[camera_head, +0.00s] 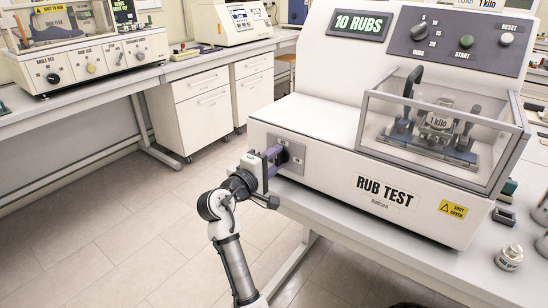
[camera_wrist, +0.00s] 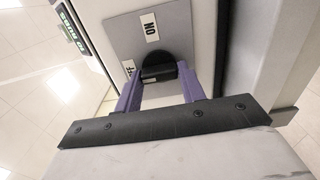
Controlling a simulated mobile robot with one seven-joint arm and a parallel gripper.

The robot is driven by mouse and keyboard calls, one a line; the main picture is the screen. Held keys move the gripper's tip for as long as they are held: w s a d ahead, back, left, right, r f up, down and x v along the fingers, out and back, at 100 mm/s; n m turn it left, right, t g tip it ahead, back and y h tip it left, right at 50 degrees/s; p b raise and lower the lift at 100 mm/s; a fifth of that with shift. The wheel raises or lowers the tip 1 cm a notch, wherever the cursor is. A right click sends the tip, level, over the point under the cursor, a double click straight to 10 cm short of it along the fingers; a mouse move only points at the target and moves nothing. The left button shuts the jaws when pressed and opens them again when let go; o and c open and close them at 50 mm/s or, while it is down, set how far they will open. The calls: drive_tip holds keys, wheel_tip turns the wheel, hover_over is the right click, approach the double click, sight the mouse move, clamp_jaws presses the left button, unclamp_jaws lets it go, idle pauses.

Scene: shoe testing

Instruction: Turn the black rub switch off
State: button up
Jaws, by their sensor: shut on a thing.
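The black rub switch (camera_wrist: 158,60) is a round knob with a raised grip on a grey plate (camera_wrist: 122,38) in the wrist view. An ON label (camera_wrist: 150,27) is above it in the picture, and a partly hidden OFF label (camera_wrist: 128,70) is to its left. My gripper (camera_wrist: 159,78) has its purple fingers either side of the knob and is shut on it. In the head view my gripper (camera_head: 282,155) is at the grey plate (camera_head: 298,156) on the left front of the white RUB TEST machine (camera_head: 330,175). The fingers mostly hide the switch there.
A clear guard (camera_head: 440,115) covers the rubbing carriage on the machine. The upper panel (camera_head: 460,40) carries a knob and START and RESET buttons. The floor left of my arm is clear.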

idle(0.3)
drive_tip(key=o, duration=0.9)
drive_tip(key=shift+o, duration=0.2)
drive_tip(key=b+v, duration=0.3)
drive_tip(key=v, duration=1)
drive_tip(key=shift+s+a, duration=0.25)
drive_tip(key=shift+s, duration=0.1)
